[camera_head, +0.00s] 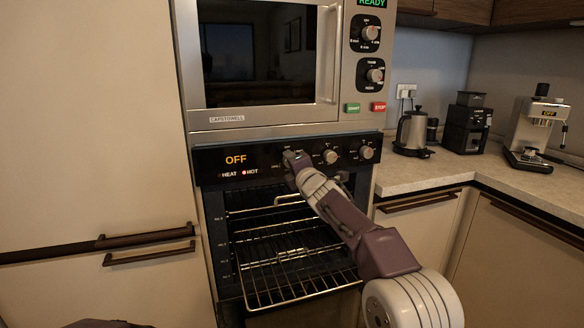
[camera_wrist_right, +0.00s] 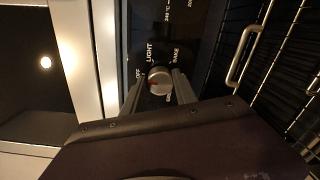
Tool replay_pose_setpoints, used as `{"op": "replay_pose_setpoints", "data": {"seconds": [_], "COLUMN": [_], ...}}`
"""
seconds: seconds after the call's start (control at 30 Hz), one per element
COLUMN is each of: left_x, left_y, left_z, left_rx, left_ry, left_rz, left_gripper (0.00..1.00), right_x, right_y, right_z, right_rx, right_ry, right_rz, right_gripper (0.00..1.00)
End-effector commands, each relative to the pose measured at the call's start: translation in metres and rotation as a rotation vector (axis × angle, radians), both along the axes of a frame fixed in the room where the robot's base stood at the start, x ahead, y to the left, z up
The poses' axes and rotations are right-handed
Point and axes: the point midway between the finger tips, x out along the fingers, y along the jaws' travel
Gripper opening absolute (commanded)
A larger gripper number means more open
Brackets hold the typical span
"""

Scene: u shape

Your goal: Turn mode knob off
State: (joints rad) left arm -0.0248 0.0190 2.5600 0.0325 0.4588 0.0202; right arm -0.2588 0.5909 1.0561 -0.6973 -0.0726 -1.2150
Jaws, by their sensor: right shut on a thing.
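The mode knob (camera_wrist_right: 159,80) is a small silver knob with a reddish mark, on the oven's dark control panel (camera_head: 213,160). Labels OFF, LIGHT and BAKE show around it in the right wrist view; a lower label is partly hidden. The red mark lies on the knob's left side there, towards the OFF side, but its exact direction is hard to tell. My right gripper (camera_wrist_right: 157,91) is shut on the knob, one finger on each side. In the head view my right gripper (camera_head: 294,160) covers most of the knob. The oven display (camera_head: 236,160) reads OFF. My left gripper is out of view.
Two more knobs, (camera_head: 330,156) and (camera_head: 366,152), sit right of my gripper. The oven cavity below is open, with wire racks (camera_head: 285,245). A microwave (camera_head: 262,118) is above. A kettle (camera_head: 411,133) and coffee machines stand on the right counter (camera_head: 470,173).

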Motion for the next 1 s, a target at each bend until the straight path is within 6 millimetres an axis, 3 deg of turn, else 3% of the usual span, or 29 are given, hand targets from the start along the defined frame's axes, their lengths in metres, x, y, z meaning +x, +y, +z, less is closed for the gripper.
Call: {"op": "replay_pose_setpoints", "data": {"seconds": [0.3,0.87,0.9,0.97,1.0], "left_x": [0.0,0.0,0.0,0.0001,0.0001], "left_y": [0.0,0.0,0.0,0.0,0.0], "left_z": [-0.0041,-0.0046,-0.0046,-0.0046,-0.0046], "left_rx": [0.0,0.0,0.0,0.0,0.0], "left_ry": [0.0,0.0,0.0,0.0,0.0], "left_rz": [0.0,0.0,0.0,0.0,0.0], "left_gripper": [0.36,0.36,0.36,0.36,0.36], "right_x": [0.0001,0.0001,0.0001,0.0001,0.0001], "right_y": [0.0004,0.0002,0.0003,0.0002,0.0002], "right_z": [-0.0011,-0.0008,-0.0008,-0.0008,-0.0007], "right_rx": [-0.115,-0.143,-0.143,-0.142,-0.142], "right_ry": [-0.036,-0.044,-0.045,-0.045,-0.045], "right_rz": [0.0,0.0,0.0,0.0,0.0], "right_gripper": [0.0,0.0,0.37,0.53,0.56]}}
